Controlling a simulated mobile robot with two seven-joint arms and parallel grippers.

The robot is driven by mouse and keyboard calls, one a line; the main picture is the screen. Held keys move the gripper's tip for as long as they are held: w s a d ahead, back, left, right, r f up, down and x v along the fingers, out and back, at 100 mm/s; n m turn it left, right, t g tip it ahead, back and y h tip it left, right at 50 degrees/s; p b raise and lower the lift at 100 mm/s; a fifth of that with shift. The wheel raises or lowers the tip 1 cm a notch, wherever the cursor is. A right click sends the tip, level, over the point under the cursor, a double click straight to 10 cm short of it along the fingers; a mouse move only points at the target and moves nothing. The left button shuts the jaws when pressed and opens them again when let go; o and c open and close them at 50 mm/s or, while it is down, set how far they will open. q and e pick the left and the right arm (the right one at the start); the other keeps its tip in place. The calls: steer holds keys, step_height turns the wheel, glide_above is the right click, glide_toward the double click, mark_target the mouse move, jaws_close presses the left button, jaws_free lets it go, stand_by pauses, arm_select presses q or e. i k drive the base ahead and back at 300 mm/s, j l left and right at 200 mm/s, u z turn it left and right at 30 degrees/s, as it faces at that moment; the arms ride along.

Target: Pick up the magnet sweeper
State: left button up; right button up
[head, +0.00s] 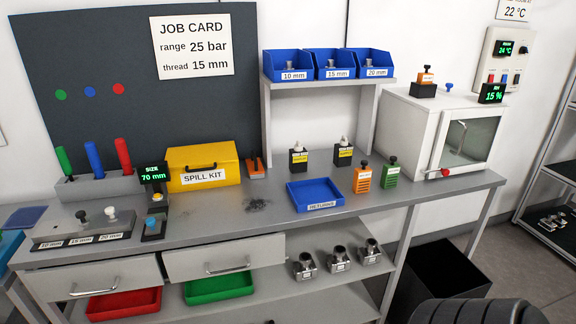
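A small orange piece with a dark base (256,169) stands on the bench just right of the yellow spill kit; it may be the magnet sweeper, but it is too small to be sure. A patch of dark filings (257,204) lies on the bench in front of it. Neither of my grippers shows in the head view.
The grey bench (225,222) holds the yellow spill kit (203,170), a blue tray (315,193), orange (362,179) and green (391,174) bottle-like items, and a white chamber (435,130). A shelf with blue bins (328,66) stands behind. A dark ribbed shape (478,312) fills the lower right.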

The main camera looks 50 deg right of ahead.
mark_target(256, 170)
steer(key=z, duration=1.35)
